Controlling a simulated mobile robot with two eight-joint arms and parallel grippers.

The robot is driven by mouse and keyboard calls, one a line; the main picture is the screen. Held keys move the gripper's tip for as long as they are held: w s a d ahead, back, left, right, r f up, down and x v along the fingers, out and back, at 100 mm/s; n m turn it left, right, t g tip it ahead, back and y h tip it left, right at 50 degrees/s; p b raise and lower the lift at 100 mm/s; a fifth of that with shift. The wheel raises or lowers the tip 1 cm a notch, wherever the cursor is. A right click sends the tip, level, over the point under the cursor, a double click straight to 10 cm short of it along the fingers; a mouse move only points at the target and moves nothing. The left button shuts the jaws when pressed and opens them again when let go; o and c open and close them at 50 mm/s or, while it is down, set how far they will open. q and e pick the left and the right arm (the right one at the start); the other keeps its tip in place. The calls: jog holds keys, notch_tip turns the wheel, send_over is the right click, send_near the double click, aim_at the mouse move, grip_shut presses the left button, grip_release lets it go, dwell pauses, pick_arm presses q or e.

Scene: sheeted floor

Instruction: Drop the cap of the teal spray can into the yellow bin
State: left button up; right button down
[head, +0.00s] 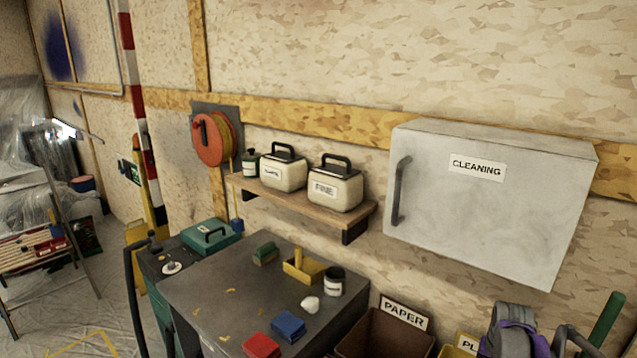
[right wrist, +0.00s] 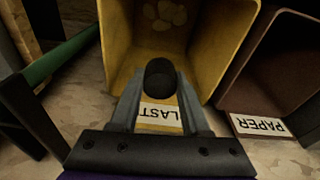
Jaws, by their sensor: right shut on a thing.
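In the right wrist view, my right gripper (right wrist: 158,88) is shut on a small dark round cap (right wrist: 160,76). The cap is held between the fingertips, over the mouth of the yellow bin (right wrist: 118,45). The bin's label, partly hidden by the fingers, reads "LAST". Pale shapes show inside the bin. In the head view, only a yellow edge of this bin (head: 455,351) shows at the bottom, by a partly hidden sign. My grey and purple right arm stands beside it there; its fingertips are hidden. I cannot make out the teal spray can. My left gripper is not in view.
A brown bin labelled "PAPER" (head: 385,334) stands beside the yellow bin. The dark worktop (head: 215,290) holds red and blue blocks, a yellow tray and a dark can. A white "CLEANING" cabinet (head: 490,205) juts from the wall above. A green pole (head: 607,318) rises at right.

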jog(key=shift+w, duration=0.1)
jog(key=shift+c, duration=1.5)
grip_release()
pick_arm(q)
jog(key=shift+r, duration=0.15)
pick_arm(e)
jog(key=shift+r, duration=0.15)
